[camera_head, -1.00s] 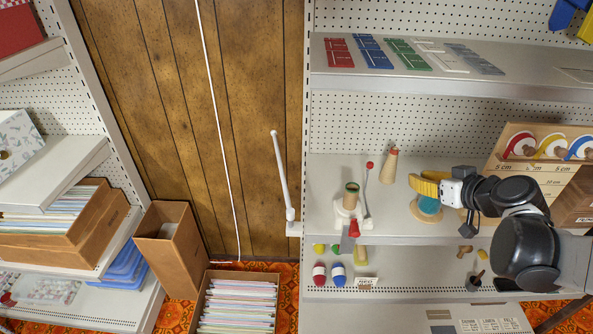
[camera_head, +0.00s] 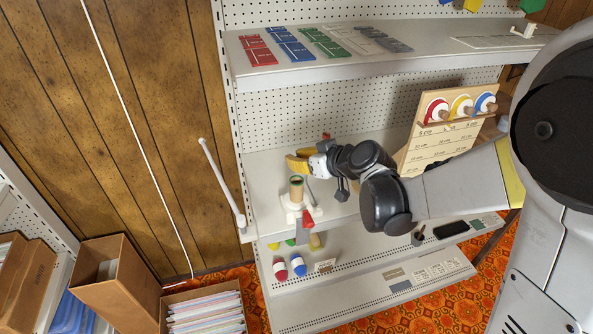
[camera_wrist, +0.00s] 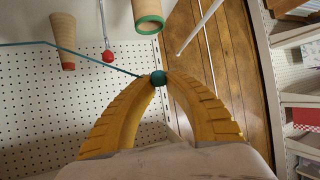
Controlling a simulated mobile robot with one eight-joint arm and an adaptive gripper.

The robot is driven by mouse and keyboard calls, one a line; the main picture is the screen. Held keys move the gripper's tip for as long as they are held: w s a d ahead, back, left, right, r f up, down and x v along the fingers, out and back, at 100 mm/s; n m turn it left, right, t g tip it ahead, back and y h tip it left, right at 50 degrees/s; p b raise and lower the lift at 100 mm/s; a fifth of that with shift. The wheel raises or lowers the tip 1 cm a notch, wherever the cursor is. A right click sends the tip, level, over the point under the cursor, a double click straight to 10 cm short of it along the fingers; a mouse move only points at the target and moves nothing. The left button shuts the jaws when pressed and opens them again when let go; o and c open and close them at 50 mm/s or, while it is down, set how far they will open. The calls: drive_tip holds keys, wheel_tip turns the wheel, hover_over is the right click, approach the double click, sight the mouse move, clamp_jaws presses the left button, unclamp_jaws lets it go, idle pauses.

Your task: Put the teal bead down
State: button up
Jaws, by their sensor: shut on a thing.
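The teal bead (camera_wrist: 158,78) is pinched between the tips of my gripper's two yellow fingers in the wrist view. A teal thread (camera_wrist: 95,58) runs from the bead to the left edge of that view. In the head view my gripper (camera_head: 294,161) reaches left over the middle shelf, near the tan cup with a green rim (camera_head: 296,189). The bead cannot be made out there. The cup (camera_wrist: 148,14) also shows in the wrist view, apart from the bead.
A white stand (camera_head: 293,212) carries the cup, with a red cone (camera_head: 308,219) beside it. A measuring board (camera_head: 437,145) stands behind my arm. A white rod (camera_head: 221,182) rises at the left shelf edge.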

drive_tip(key=b, duration=0.1)
hover_over(297, 189)
drive_tip(key=w, duration=0.2)
drive_tip(key=f, duration=0.4)
drive_tip(key=shift+w, duration=0.2)
drive_tip(key=shift+f+b, duration=0.55)
drive_tip(key=shift+b, duration=0.1)
drive_tip(key=o, duration=0.7)
drive_tip(key=shift+c, duration=0.2)
